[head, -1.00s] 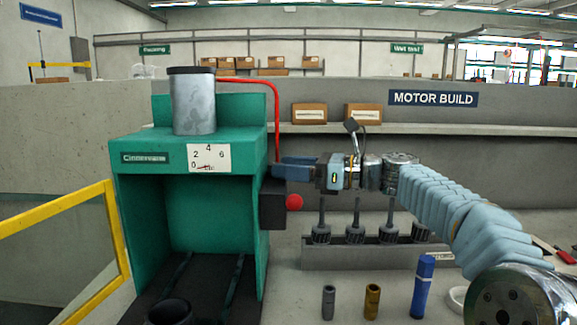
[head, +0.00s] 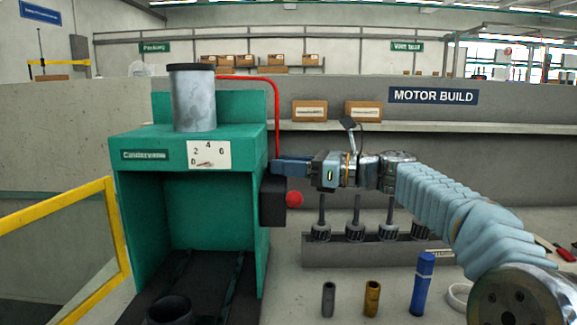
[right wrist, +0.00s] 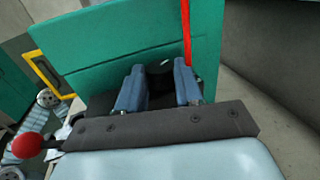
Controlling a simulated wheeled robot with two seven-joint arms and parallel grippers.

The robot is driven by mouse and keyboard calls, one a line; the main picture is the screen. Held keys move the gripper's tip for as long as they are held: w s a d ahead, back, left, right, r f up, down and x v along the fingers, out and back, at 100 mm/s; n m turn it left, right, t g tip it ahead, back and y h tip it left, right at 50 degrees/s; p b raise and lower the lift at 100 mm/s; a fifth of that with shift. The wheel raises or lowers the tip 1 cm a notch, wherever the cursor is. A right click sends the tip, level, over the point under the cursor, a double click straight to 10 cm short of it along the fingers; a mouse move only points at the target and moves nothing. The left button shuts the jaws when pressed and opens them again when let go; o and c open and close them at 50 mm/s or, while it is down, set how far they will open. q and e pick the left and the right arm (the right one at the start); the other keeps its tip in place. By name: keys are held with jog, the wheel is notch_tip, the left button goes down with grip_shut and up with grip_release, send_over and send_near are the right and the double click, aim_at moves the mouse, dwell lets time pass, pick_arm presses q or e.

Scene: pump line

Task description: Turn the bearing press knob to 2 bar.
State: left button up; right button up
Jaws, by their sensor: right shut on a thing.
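The green bearing press (head: 135,200) stands at the left in the head view. Its white gauge (head: 209,155) is marked 0, 2, 4 and 6. The small needle sits low on the dial near the 0, and its exact reading is too small to tell. The black press knob (right wrist: 160,72) shows between my right gripper's blue fingers in the right wrist view. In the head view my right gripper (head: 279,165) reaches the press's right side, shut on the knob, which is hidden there. My left gripper is out of view.
A red ball (head: 294,199) sits on a dark box on the press's side, just below my right gripper. A red pipe (head: 277,110) rises close behind the fingers. A rack (head: 340,250) of tools and several upright cylinders stand right of the press.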

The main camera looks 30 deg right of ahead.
jog(key=h, duration=0.1)
jog(key=m+t, duration=0.1)
jog(key=m+t+h+b, duration=0.1)
jog(key=shift+s+a+h, duration=0.25)
jog(key=shift+a+h, duration=0.05)
jog(key=shift+s+a+m+t+h, duration=0.15)
jog(key=shift+m+t+h, duration=0.4)
jog(key=shift+m+h, duration=0.45)
jog(key=shift+w+a+m+t+h, duration=0.1)
jog(key=shift+m+t+h, duration=0.55)
jog(key=shift+h, duration=0.65)
jog(key=o, duration=1)
jog(key=shift+o, duration=0.2)
